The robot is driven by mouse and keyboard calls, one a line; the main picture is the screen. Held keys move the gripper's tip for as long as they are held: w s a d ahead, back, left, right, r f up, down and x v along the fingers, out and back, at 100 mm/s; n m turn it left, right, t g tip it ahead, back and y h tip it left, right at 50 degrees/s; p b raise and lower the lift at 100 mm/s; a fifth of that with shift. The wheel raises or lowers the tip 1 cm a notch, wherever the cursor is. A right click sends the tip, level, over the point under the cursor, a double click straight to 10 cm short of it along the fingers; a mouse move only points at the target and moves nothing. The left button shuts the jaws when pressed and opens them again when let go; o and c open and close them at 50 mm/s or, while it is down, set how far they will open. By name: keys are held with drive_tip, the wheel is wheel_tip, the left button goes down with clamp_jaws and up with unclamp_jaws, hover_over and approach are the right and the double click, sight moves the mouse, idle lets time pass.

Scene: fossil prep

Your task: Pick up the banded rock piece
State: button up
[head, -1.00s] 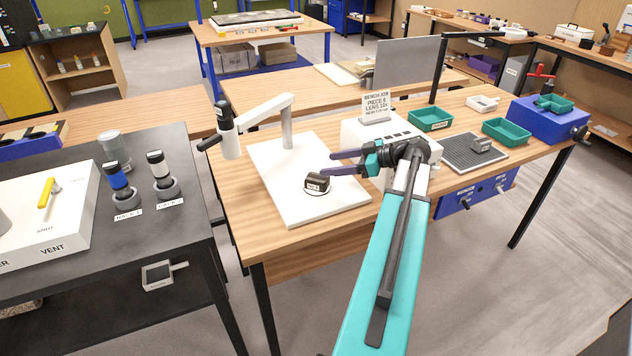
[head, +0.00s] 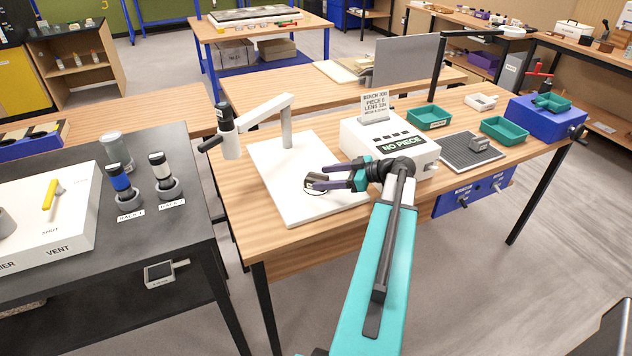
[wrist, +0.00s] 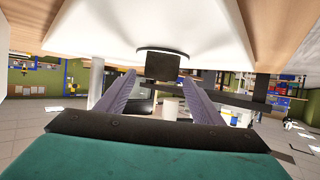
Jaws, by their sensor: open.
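A small dark block-shaped rock piece (wrist: 162,66) sits on a ring mark on the white stand plate (head: 283,190). In the wrist view the scene is upside down, and the piece appears between my two finger tips with gaps on both sides. No bands can be made out on it. My gripper (head: 316,182) is open, low over the plate, its fingers reaching left around the piece. A grey block (head: 478,143) lies on the dark ribbed mat (head: 459,153) to the right.
A magnifier arm (head: 229,140) stands over the plate's left side. Behind my gripper is a white box (head: 418,160) reading "NO PIECE", with a sign on top. Green trays (head: 430,119) and a blue unit (head: 545,122) are at the right. A dark bench (head: 165,235) stands left.

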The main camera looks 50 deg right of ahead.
sight(319, 177)
drive_tip(key=shift+p+x, duration=0.9)
drive_tip(key=shift+x, duration=1.05)
drive_tip(key=shift+w+a+f, duration=0.2)
drive_tip(key=shift+w+f, duration=0.05)
drive_tip(key=shift+w, duration=0.25)
drive_tip(key=shift+c, duration=0.4)
drive_tip(key=c, duration=1.4)
drive_tip(key=shift+r, duration=0.15)
drive_tip(key=shift+r+b, duration=1.6)
drive_tip(key=shift+r, duration=3.3)
